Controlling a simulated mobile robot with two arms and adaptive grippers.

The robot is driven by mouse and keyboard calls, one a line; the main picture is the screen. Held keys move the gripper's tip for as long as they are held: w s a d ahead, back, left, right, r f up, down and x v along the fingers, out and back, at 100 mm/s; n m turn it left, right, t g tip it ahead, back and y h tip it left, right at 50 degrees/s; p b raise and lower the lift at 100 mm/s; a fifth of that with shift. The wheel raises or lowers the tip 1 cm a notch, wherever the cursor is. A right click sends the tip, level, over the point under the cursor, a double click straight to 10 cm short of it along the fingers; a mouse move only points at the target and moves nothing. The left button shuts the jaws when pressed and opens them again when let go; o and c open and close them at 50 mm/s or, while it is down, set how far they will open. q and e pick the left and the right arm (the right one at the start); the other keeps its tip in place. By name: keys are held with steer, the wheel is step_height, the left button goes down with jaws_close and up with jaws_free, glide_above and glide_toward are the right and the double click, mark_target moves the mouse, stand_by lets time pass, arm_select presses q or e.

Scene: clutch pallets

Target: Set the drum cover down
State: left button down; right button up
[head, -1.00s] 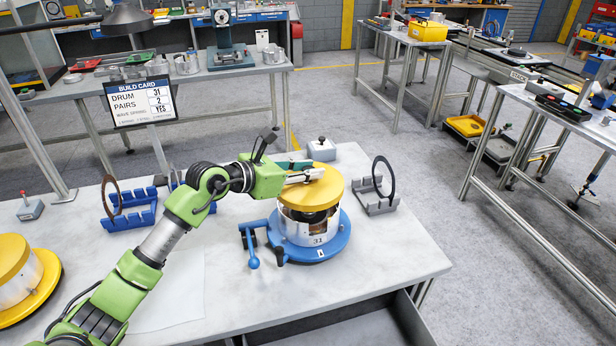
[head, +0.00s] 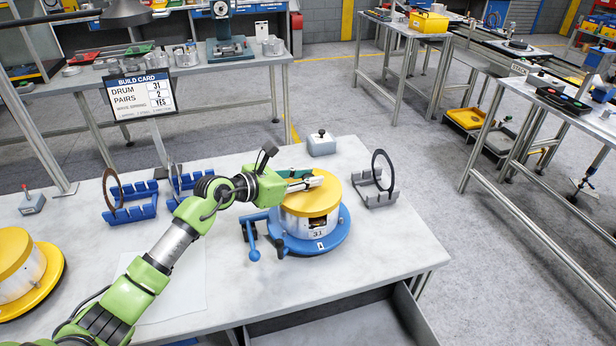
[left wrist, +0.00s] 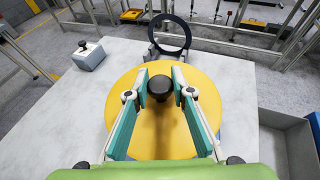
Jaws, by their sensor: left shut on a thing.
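The yellow drum cover (head: 329,190) sits on top of the drum (head: 303,223), which is labelled 31 and stands on a blue round base (head: 335,236). The cover looks level; I cannot tell whether it rests fully on the drum. My left gripper (head: 318,178) is over the cover. In the left wrist view the cover (left wrist: 162,135) lies beneath my left gripper (left wrist: 160,88), whose fingers are shut on the cover's black knob (left wrist: 160,89). My right gripper is not in view.
A second drum with a yellow top (head: 12,250) stands at the left. A grey rack (head: 374,192) with a dark ring (head: 383,170) is right of the drum. Blue racks (head: 130,208) are behind my arm. A small grey box (head: 321,145) stands at the back. The front right tabletop is clear.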

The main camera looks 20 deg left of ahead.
arm_select(q)
steer(key=c, duration=1.8)
jaws_free()
steer(key=shift+o, duration=0.2)
steer(key=shift+r, duration=0.2)
steer(key=shift+r+p, duration=0.4)
steer(key=shift+p, duration=0.15)
steer(key=b+v, duration=0.3)
steer(key=v, duration=0.9)
steer(key=shift+b, duration=0.35)
